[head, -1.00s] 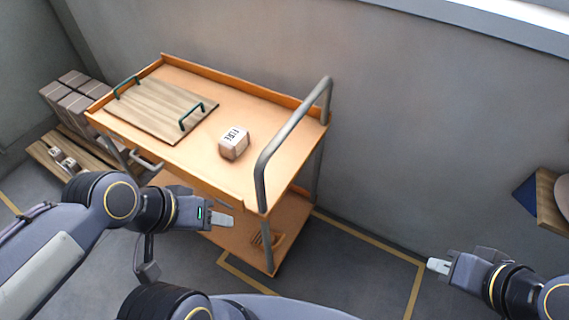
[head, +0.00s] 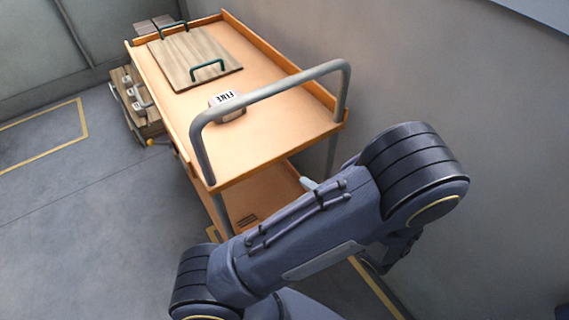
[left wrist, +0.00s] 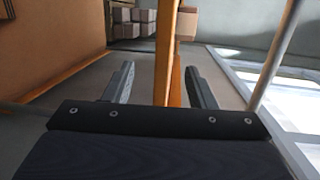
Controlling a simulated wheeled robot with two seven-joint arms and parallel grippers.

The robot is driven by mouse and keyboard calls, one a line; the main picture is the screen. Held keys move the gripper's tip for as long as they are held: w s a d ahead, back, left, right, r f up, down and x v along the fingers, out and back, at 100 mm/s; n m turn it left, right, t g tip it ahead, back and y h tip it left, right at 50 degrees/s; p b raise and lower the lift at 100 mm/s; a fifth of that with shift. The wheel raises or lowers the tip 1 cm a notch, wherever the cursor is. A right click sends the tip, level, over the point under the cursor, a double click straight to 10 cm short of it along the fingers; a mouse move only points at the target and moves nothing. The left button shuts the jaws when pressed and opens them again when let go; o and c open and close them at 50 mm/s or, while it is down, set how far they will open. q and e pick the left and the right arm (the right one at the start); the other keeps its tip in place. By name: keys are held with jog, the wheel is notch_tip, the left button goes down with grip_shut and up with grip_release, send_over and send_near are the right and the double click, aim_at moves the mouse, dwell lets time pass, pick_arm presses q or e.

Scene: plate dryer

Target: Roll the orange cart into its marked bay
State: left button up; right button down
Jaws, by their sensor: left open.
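The orange cart (head: 265,125) stands along the wall, its grey tube handle (head: 270,88) at the near end. A wooden board with green handles (head: 190,60) and a small labelled box (head: 226,105) rest on its top. My left arm reaches across the near end of the cart. A pale fingertip of my left gripper (head: 308,184) shows behind the arm, by the cart's near end. In the left wrist view the fingers (left wrist: 158,70) are open, with an orange strip of the cart (left wrist: 168,40) seen between them; contact is unclear. My right gripper is out of view.
A yellow floor outline (head: 45,140) lies at the left. Another yellow line (head: 375,290) shows near the cart, partly behind my arm.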

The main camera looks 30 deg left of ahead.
pick_arm(q)
jog(key=w+d+f+m+t, duration=0.1)
jog(key=d+t, duration=0.1)
jog(key=t, duration=0.1)
jog(key=p, duration=0.1)
send_near(284, 157)
jog(key=x, duration=0.2)
jog(key=shift+y, duration=0.3)
jog(key=x, duration=0.2)
jog(key=b+x, duration=0.1)
jog(key=x, duration=0.5)
jog(key=shift+w+a+f, duration=0.1)
jog(key=shift+a+f, duration=0.05)
jog(key=shift+f, duration=0.15)
jog(key=shift+w+a+r+b, duration=0.1)
jog(key=shift+w+a+b, duration=0.1)
jog(key=shift+a+b, duration=0.15)
grip_shut()
